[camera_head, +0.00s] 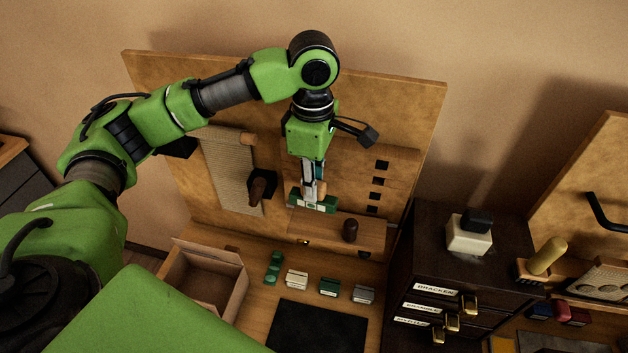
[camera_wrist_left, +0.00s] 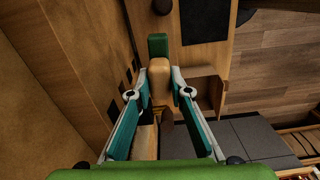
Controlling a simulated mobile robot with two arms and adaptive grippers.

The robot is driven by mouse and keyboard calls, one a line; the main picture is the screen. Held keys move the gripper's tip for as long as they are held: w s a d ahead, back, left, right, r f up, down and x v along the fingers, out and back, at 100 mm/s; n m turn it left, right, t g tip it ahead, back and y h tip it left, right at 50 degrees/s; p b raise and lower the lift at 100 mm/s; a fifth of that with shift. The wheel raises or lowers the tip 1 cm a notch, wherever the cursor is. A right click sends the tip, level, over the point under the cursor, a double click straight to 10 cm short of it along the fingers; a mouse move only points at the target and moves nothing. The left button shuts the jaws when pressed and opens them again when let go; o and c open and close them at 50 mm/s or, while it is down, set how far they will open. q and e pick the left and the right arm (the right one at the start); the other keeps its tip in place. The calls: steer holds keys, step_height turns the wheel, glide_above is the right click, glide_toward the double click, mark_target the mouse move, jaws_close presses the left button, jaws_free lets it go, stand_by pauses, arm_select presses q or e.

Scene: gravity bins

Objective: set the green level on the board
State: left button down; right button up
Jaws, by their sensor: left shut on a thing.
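The green level (camera_head: 326,206) has a pale window on its face and a tan grip (camera_head: 322,188). It is up in front of the upright wooden board (camera_head: 400,110). My left gripper (camera_head: 312,187) points down and is shut on the tan grip. In the left wrist view, the gripper (camera_wrist_left: 160,88) has the tan grip (camera_wrist_left: 159,70) between its fingertips, with the green end of the level (camera_wrist_left: 157,44) beyond. I cannot tell whether the level touches the board or the ledge below it. My right gripper is not in view.
The board carries a ribbed panel (camera_head: 228,170), a dark holder (camera_head: 262,183) and a column of square holes (camera_head: 378,182). A ledge with a brown knob (camera_head: 350,230) projects below. An open box (camera_head: 208,286), small blocks (camera_head: 297,278) and a black mat (camera_head: 318,328) occupy the bench. A drawer cabinet (camera_head: 408,270) stands right.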

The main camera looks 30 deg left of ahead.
arm_select(q)
steer(key=shift+w+f, duration=0.15)
steer(key=shift+f, duration=0.25)
steer(key=f, duration=0.3)
steer(key=shift+w, duration=0.25)
steer(key=shift+f, duration=0.3)
steer(key=shift+s+f, duration=0.15)
steer(key=shift+f, duration=0.75)
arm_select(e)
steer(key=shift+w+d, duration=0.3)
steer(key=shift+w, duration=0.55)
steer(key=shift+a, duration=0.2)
arm_select(q)
steer(key=shift+f, duration=0.35)
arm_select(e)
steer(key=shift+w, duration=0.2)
